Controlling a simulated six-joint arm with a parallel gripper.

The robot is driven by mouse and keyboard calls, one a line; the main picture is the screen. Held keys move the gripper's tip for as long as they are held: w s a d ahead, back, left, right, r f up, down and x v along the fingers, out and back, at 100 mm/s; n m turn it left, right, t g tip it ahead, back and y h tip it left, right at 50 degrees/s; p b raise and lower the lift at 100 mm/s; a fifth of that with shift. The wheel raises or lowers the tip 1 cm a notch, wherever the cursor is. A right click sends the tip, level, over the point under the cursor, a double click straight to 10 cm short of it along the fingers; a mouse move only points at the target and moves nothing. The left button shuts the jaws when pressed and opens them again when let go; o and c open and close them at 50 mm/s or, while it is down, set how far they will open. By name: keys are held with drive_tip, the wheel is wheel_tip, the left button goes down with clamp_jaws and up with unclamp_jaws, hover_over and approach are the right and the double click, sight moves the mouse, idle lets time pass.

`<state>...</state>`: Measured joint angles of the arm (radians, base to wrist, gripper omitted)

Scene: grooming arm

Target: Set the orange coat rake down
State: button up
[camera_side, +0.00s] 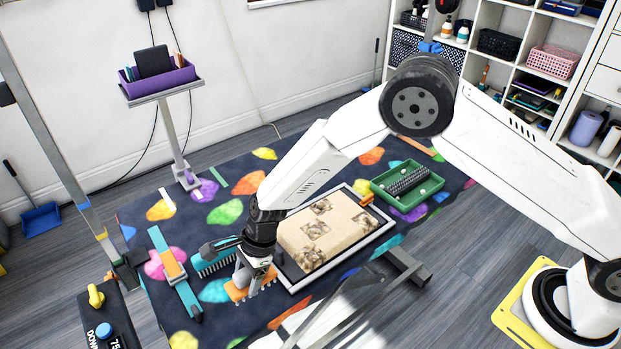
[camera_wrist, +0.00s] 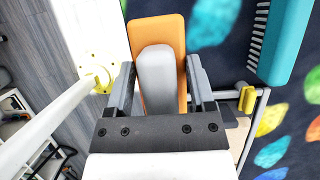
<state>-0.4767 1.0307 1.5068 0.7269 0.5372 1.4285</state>
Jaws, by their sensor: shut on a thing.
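The orange coat rake (camera_side: 243,290) is at the front left of the framed cream pad, low over the dark, colour-spotted mat, teeth downward. I cannot tell whether its teeth touch the mat. My gripper (camera_side: 252,268) points down and is shut on the rake's grey handle. In the wrist view the orange rake (camera_wrist: 158,32) extends beyond the fingers, and its grey handle lies between the jaws of my gripper (camera_wrist: 157,85).
A teal brush (camera_side: 213,263) lies just left of the rake; a teal-and-orange tool (camera_side: 174,270) lies further left. The cream pad (camera_side: 300,222) bears several fur patches. A green tray (camera_side: 425,190) stands at back right. A purple caddy (camera_side: 160,82) stands on a post.

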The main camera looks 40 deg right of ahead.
sight(240, 289)
drive_tip(key=shift+w+a+f, duration=0.3)
drive_tip(key=shift+w+f, duration=0.25)
drive_tip(key=shift+f, duration=0.2)
drive_tip(key=shift+w+a+f, duration=0.3)
drive_tip(key=shift+w+f, duration=0.25)
drive_tip(key=shift+f, duration=0.15)
drive_tip(key=shift+w+f, duration=0.15)
drive_tip(key=shift+f, duration=0.05)
drive_tip(key=shift+a+f, duration=0.1)
drive_tip(key=shift+f, duration=1.55)
drive_tip(key=shift+f, duration=0.1)
drive_tip(key=o, duration=1)
drive_tip(key=shift+o, duration=0.2)
